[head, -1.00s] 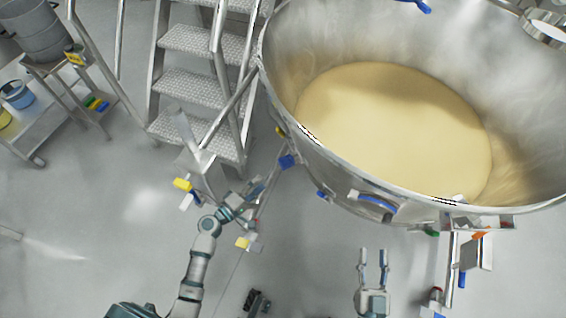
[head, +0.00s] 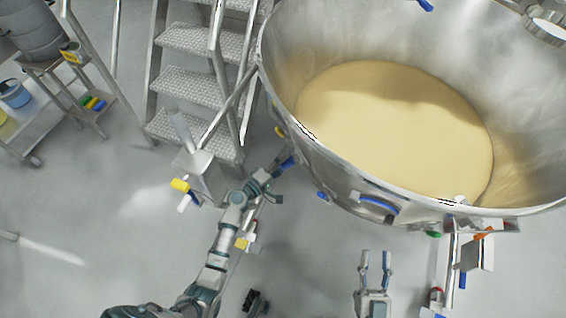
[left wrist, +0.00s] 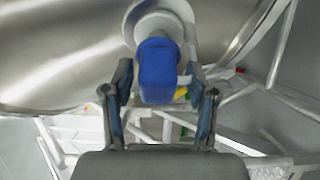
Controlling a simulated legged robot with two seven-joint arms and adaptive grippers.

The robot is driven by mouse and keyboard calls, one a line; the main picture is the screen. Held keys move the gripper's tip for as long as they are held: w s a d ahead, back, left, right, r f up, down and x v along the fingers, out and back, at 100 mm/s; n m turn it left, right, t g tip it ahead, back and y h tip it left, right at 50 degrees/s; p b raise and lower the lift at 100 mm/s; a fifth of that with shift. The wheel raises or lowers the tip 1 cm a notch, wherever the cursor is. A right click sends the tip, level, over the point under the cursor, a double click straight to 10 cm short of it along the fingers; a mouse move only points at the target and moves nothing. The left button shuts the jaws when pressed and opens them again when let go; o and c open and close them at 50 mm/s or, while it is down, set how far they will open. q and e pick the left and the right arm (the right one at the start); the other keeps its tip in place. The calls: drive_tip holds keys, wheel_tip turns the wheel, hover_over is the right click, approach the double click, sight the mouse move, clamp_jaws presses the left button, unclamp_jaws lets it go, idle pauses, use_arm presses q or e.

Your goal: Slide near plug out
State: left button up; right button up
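A blue plug (left wrist: 158,72) sticks out from a pale round collar (left wrist: 160,22) on the side of the big steel bowl. In the head view the blue plug (head: 288,161) shows at the bowl's left side. My left gripper (head: 274,180) is right at it. In the left wrist view my left gripper (left wrist: 160,95) is open, with a finger on each side of the plug and a visible gap to each. My right gripper (head: 376,258) is open and empty, below the bowl's front.
The steel bowl (head: 300,150) holds pale powder (head: 395,120). Metal steps (head: 190,80) stand behind my left arm. A box with a yellow-tipped part (head: 180,185) is left of the arm. More fittings, including a blue handle (head: 378,206), line the bowl.

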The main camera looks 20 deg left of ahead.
use_arm(q)
drive_tip(key=shift+d, duration=0.25)
clamp_jaws()
drive_tip(key=shift+s+a+f, duration=0.25)
drive_tip(key=shift+s+a, duration=0.1)
drive_tip(key=shift+s, duration=0.1)
drive_tip(key=shift+r, duration=0.15)
drive_tip(key=shift+o, duration=0.7)
unclamp_jaws()
drive_tip(key=shift+r, duration=0.1)
drive_tip(key=shift+s+a, duration=0.1)
drive_tip(key=v, duration=1.2)
